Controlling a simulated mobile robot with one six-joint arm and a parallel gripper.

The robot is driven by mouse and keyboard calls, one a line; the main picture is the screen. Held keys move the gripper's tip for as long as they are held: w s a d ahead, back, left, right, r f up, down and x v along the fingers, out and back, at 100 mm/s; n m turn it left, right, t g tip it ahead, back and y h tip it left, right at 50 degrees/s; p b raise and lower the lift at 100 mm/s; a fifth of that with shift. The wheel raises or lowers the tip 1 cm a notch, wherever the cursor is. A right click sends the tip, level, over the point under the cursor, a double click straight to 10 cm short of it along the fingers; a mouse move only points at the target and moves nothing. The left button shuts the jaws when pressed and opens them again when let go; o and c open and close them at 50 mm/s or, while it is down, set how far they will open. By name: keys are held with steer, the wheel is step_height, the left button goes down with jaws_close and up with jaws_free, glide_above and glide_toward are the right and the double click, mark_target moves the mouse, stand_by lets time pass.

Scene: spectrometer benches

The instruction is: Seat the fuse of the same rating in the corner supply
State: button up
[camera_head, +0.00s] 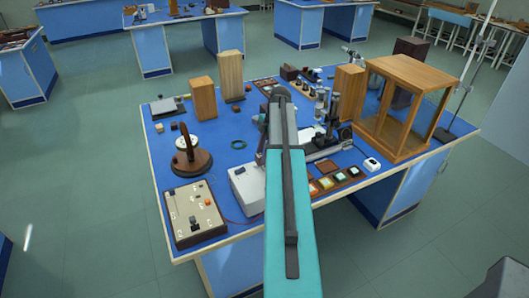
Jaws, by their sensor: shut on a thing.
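My arm reaches over the blue bench from the bottom middle, and its forearm and wrist cover the area below them. My gripper's fingertips are hidden behind the arm, so I cannot see what lies between them. A pale grey box (245,188), perhaps a supply, stands at the bench's front edge, partly covered by my arm. A beige panel box (183,222) with knobs and small dark and red parts sits at the front left corner. I cannot make out a fuse or any rating at this size.
A row of coloured square pieces (326,183) lies right of my arm, near a white device (372,164). A wood-framed glass case (408,107) stands at the right.

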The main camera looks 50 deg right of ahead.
steer(key=shift+f+b, duration=1)
steer(key=shift+f, duration=1.15)
steer(key=o, duration=1.2)
steer(key=shift+f, duration=0.1)
steer(key=shift+b+v, duration=0.35)
steer(key=shift+v, duration=0.45)
steer(key=shift+b+v, duration=1.6)
steer(key=shift+v, duration=4.6)
